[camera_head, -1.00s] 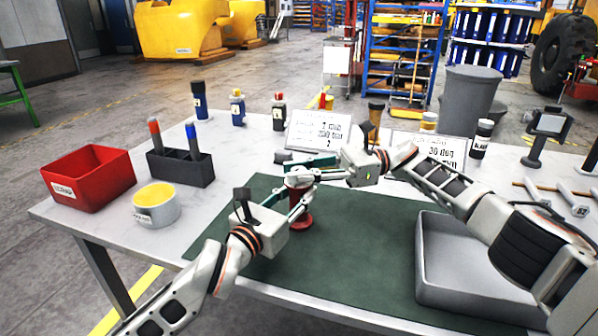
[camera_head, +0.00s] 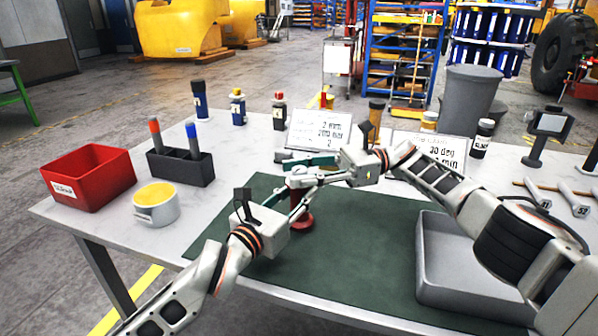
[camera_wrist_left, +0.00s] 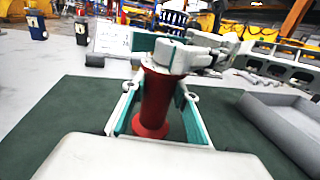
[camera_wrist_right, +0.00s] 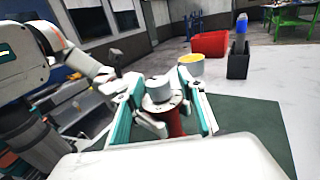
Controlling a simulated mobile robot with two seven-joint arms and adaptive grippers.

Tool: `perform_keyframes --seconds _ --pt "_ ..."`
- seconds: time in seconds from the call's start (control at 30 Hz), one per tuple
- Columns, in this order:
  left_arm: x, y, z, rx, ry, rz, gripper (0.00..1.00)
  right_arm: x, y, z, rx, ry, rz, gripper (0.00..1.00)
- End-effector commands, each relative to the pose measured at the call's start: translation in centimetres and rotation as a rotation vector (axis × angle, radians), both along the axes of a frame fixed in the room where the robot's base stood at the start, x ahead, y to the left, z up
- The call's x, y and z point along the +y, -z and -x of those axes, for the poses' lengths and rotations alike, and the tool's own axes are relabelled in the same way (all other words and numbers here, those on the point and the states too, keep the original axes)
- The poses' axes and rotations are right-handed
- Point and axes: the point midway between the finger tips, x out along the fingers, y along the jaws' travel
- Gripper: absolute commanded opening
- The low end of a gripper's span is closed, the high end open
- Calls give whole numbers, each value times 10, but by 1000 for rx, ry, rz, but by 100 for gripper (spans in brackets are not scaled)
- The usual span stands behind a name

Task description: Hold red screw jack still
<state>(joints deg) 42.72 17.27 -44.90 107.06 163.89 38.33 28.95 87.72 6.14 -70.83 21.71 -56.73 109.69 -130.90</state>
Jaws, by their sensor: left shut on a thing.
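The red screw jack (camera_head: 302,220) stands upright on the green mat (camera_head: 355,262). It has a flared base, a red body and a pale grey head, and it also shows in the left wrist view (camera_wrist_left: 156,100). My left gripper (camera_head: 298,204) is shut on the red body, with one teal-padded finger on each side. My right gripper (camera_head: 303,168) is at the jack's top, its fingers spread on either side of the grey head (camera_wrist_right: 159,89). Its pads look apart from the head in the right wrist view. The grippers partly hide the jack in the head view.
A grey tray (camera_head: 428,262) lies on the right of the mat. A red bin (camera_head: 92,180), a yellow-topped tub (camera_head: 156,212) and a dark marker holder (camera_head: 182,169) stand at left. Two sign plates (camera_head: 318,133) and several bottles line the back. The mat's front is clear.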

Motion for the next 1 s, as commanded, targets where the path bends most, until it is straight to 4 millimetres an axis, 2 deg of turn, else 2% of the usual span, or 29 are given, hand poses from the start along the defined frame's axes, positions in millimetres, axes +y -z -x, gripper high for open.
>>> perform_keyframes --seconds 0.33,0.8,1.0 --pt "1 0 -1 1 -2 0 0 0 -10 0 -4 -3 -4 39" --pt "2 0 -2 1 -5 -2 0 0 -88 1 -4 -2 -2 39" --pt "2 0 -2 0 -5 -2 0 0 -101 0 0 -1 -2 39"
